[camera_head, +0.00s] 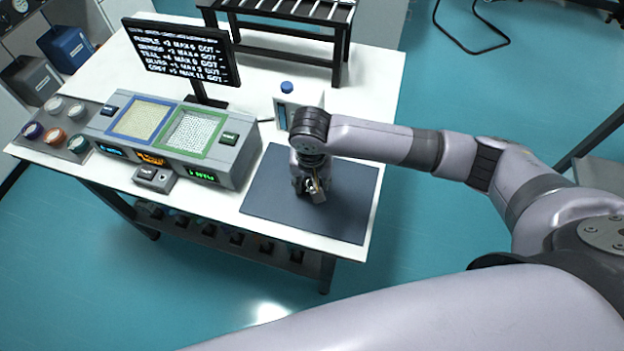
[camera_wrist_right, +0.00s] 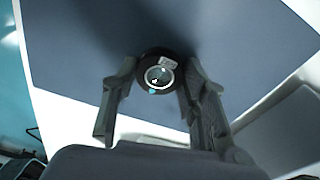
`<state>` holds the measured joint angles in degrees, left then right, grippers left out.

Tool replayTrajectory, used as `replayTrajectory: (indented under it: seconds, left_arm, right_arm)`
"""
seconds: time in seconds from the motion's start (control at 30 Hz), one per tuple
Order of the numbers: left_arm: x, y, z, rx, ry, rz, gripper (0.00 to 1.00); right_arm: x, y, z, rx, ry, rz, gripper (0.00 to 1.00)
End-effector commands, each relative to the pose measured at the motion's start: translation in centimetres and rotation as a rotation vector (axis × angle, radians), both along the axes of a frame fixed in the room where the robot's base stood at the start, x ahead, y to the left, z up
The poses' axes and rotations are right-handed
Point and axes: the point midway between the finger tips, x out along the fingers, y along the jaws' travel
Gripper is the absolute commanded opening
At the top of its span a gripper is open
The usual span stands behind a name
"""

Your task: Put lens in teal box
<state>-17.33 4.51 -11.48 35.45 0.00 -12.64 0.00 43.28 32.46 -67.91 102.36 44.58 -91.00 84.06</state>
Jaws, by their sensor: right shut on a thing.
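The lens is a small round piece in a black mount (camera_wrist_right: 143,70) with a clear glass centre, a pale label and a teal dot. In the right wrist view it sits between the fingertips of my right gripper (camera_wrist_right: 160,78), which is shut on it. In the head view my right gripper (camera_head: 314,194) points down over the dark mat (camera_head: 265,190); the lens is hard to make out there. I cannot tell whether the lens touches the mat. I cannot make out which box is teal. My left gripper is not in view.
A grey device (camera_head: 236,165) with blue- and green-framed pads stands left of the mat. A tray (camera_head: 47,140) of round coloured pieces lies at the far left. A monitor (camera_head: 180,52), a blue-capped bottle (camera_head: 287,88) and a rack (camera_head: 285,35) stand behind. Small dark boxes (camera_head: 237,239) sit under the tabletop.

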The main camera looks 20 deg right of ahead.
Motion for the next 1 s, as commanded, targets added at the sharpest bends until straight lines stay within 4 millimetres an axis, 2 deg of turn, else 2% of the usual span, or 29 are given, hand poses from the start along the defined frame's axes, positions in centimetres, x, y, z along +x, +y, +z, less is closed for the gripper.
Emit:
replayTrajectory:
  seconds: [0.2, 0.23, 0.5, 0.83, 1.0]
  left_arm:
    - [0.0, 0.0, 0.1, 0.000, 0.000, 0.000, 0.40]
    - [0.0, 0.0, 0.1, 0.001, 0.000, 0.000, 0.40]
    - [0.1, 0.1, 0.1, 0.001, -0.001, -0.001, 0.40]
    - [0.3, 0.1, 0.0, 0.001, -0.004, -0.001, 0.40]
    - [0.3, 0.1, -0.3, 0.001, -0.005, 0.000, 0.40]
  right_arm:
    - [0.0, 0.0, -0.2, 0.000, 0.001, 0.000, 0.13]
    - [0.0, 0.0, -0.2, 0.001, 0.002, 0.000, 0.41]
    - [0.0, 0.0, -0.2, 0.000, 0.001, 0.000, 0.59]
    - [0.0, 0.0, -0.1, 0.000, -0.001, 0.000, 0.60]
    - [-0.1, 0.2, 1.5, 0.003, -0.003, -0.001, 0.60]
